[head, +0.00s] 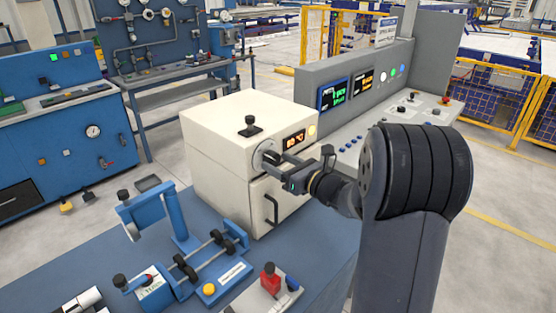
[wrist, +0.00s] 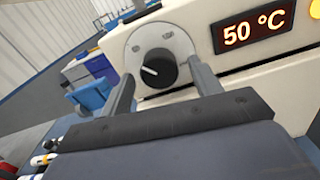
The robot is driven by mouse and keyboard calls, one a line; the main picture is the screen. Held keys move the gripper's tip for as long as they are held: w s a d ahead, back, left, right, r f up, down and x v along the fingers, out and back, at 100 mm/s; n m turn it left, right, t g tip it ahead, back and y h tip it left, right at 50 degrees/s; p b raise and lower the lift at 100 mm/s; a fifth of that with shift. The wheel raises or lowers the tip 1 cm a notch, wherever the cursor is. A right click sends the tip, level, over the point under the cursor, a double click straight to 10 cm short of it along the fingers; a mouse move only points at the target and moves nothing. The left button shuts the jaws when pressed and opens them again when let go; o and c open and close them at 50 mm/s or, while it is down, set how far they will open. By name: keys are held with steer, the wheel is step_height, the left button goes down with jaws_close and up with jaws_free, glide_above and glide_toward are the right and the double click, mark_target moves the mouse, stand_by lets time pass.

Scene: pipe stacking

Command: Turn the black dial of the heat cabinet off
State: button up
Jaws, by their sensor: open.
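The heat cabinet (head: 222,125) is a cream box on the blue bench, with a dark door handle low on its front. Its black dial (wrist: 155,68) sits on a round grey plate in the wrist view, and its white pointer mark points to the upper left. The orange display (wrist: 253,26) beside it reads 50 °C. My gripper (wrist: 162,78) is open, with one finger on each side of the dial. I cannot tell whether either finger touches it. In the head view my gripper (head: 272,160) reaches the cabinet's front and largely hides the dial.
A yellowish lamp (head: 311,130) is right of the display. A grey control console (head: 400,120) with screens stands behind and to the right. A blue clamp stand (head: 165,215), a roller fixture (head: 210,255) and a red-knobbed block (head: 270,282) stand in front on the bench.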

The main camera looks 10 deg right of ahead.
steer(key=shift+w+a, duration=0.35)
steer(key=shift+w, duration=0.1)
steer(key=c, duration=1)
steer(key=shift+o, duration=0.2)
steer(key=shift+f+b, duration=0.15)
steer(key=shift+b, duration=0.3)
